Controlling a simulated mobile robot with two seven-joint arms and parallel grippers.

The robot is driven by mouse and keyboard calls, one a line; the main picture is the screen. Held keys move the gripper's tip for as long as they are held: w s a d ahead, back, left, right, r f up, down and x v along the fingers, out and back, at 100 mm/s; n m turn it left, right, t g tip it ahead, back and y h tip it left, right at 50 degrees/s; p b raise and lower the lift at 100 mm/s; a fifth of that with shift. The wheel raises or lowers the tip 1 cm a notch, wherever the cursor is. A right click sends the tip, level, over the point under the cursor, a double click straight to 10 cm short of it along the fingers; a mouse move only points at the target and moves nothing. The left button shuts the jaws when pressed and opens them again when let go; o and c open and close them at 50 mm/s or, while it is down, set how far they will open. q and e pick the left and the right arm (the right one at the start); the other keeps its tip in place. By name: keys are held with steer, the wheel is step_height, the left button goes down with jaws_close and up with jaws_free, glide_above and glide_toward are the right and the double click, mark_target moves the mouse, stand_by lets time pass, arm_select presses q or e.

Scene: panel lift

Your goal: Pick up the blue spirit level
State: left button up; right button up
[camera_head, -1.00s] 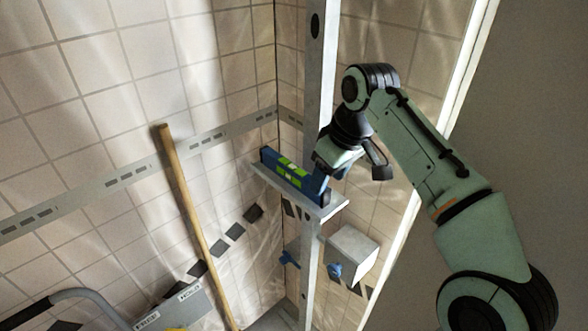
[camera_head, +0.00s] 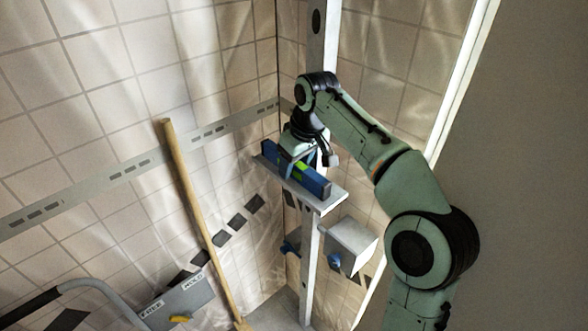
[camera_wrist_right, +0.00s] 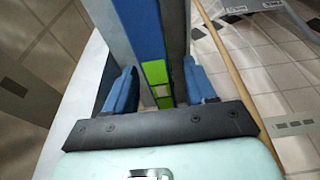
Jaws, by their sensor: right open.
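The blue spirit level (camera_head: 313,183) lies on a narrow shelf (camera_head: 328,201) fixed to the grey upright post. Its green vial window shows near its middle. My right gripper (camera_head: 302,163) is over the level's middle, and its fingers partly hide it. In the right wrist view the level (camera_wrist_right: 143,30) runs between the two blue fingers of the open right gripper (camera_wrist_right: 160,90), with one finger on each side. A gap shows between the level and the right finger; contact on the left side cannot be told. My left gripper is not in view.
The grey post (camera_head: 310,255) rises behind the shelf, against tiled walls. A white box-like bracket (camera_head: 347,246) sits lower right of it. A wooden pole (camera_head: 196,205) leans at the left, near a grey labelled panel (camera_head: 178,302) and a curved handle (camera_head: 95,285).

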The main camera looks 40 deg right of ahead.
steer(key=shift+w, duration=0.2)
steer(key=c, duration=0.3)
steer(key=shift+r, duration=0.1)
jaws_close()
